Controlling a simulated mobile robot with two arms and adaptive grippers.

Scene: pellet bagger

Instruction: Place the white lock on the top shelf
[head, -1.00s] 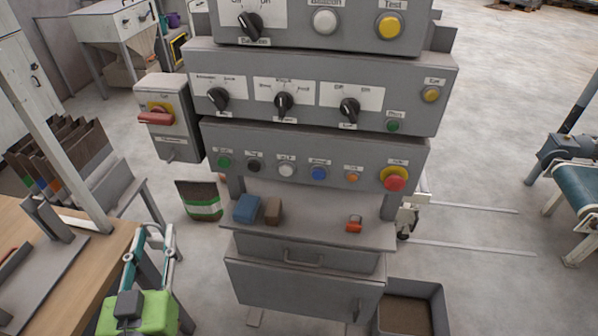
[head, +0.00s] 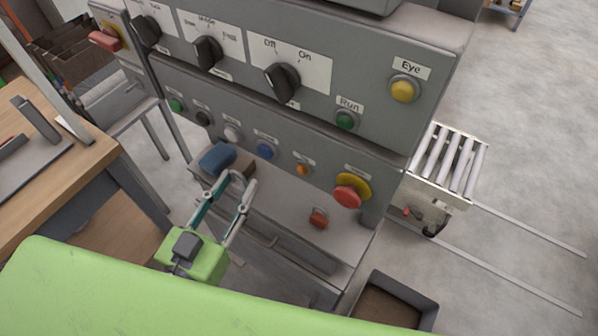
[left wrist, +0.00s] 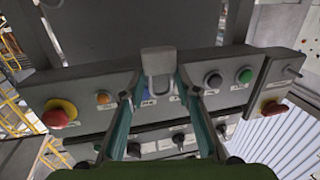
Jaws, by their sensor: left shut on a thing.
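My left gripper (head: 236,186) is in front of the console's lower ledge. In the left wrist view its two fingers (left wrist: 158,80) close on a pale grey-white lock (left wrist: 158,62) with a loop shape, held between the tips. The buttons of the panel show behind it. In the head view the lock is too small or hidden to make out. I cannot tell any top shelf for sure in these views. My right gripper is not in view.
The console ledge (head: 283,228) holds a blue block (head: 217,158), a brown block (head: 244,167) and a small red lock (head: 318,217). A red stop button (head: 348,195) juts out above. A wooden table (head: 60,165) stands left, an open bin (head: 395,300) low right, and a roller conveyor (head: 447,165) behind.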

